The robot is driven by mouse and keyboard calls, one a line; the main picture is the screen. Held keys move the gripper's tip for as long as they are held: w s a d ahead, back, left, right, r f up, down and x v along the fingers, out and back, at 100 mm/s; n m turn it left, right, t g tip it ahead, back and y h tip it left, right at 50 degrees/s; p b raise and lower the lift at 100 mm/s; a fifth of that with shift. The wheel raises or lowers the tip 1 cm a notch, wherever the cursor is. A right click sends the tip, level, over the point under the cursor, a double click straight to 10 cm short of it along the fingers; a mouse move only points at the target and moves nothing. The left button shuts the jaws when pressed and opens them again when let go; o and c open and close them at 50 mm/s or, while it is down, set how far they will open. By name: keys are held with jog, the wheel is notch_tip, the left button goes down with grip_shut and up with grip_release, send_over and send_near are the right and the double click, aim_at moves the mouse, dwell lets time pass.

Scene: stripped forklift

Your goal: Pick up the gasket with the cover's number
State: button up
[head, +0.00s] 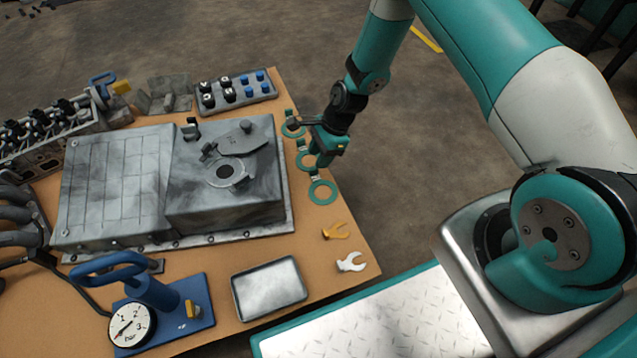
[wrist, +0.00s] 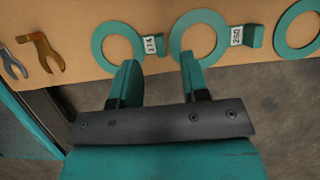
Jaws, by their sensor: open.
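Three flat green ring gaskets lie along the table's right edge: a near one (head: 322,192), a middle one (head: 307,160) and a far one (head: 291,124). In the wrist view the near gasket (wrist: 101,45) has a tag (wrist: 153,44) that seems to read 274. The middle gasket (wrist: 178,40) has a tag (wrist: 237,35) that seems to read 280. The far gasket (wrist: 286,28) is cut off, its tag out of view. My gripper (wrist: 158,62) is open and empty, by the near and middle gaskets. The grey cover (head: 225,200) shows no readable number.
An orange fork-shaped piece (head: 336,231) and a pale one (head: 352,263) lie near the front right corner. A metal tray (head: 270,288), a blue pump with a gauge (head: 132,323) and a switch block (head: 236,91) stand on the table (head: 300,240). Open floor lies right.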

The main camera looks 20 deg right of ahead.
jog(key=b+x, duration=0.3)
jog(key=x, duration=0.2)
jog(key=shift+d+f+b, duration=0.1)
jog(key=shift+d+b, duration=0.15)
jog(key=shift+b, duration=0.1)
grip_shut()
